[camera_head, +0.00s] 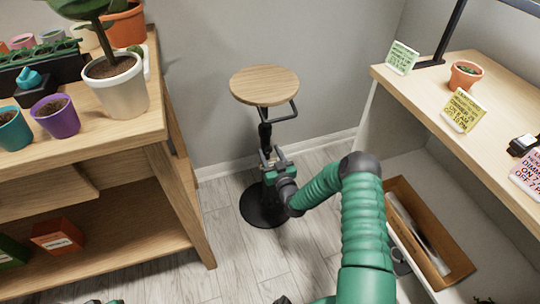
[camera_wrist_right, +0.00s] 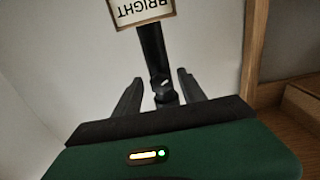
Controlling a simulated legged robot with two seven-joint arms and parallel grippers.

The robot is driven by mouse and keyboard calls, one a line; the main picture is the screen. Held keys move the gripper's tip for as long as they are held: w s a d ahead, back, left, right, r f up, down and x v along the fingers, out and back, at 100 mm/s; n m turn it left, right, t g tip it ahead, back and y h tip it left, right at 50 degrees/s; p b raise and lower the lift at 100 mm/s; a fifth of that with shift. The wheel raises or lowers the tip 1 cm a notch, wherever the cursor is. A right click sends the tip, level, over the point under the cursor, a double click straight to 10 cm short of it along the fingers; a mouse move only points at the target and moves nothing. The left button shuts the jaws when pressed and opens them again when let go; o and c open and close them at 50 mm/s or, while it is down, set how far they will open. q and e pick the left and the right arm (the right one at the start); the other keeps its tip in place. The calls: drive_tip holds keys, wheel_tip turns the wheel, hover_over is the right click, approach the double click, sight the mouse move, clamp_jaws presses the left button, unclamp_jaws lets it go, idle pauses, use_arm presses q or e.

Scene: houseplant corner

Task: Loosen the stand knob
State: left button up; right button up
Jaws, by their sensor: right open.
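The plant stand has a round wooden top (camera_head: 264,86), a black post (camera_head: 264,132) and a round black base (camera_head: 262,208). My right gripper (camera_head: 270,156) is at the post, below the top. In the right wrist view, its two dark fingers (camera_wrist_right: 160,92) are open, one on each side of a small black knob-like part (camera_wrist_right: 163,90) at the lower end of the visible post (camera_wrist_right: 152,50). I cannot tell whether either finger touches it. The knob is too small to make out in the head view. My left gripper is not clearly in view.
A wooden shelf unit (camera_head: 150,130) with potted plants stands left of the stand. A wooden desk (camera_head: 440,85) with cards and a small pot is at the right, above an open brown box (camera_head: 455,262). A "BRIGHT" label (camera_wrist_right: 140,10) shows upside down by the post.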

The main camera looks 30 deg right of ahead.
clamp_jaws()
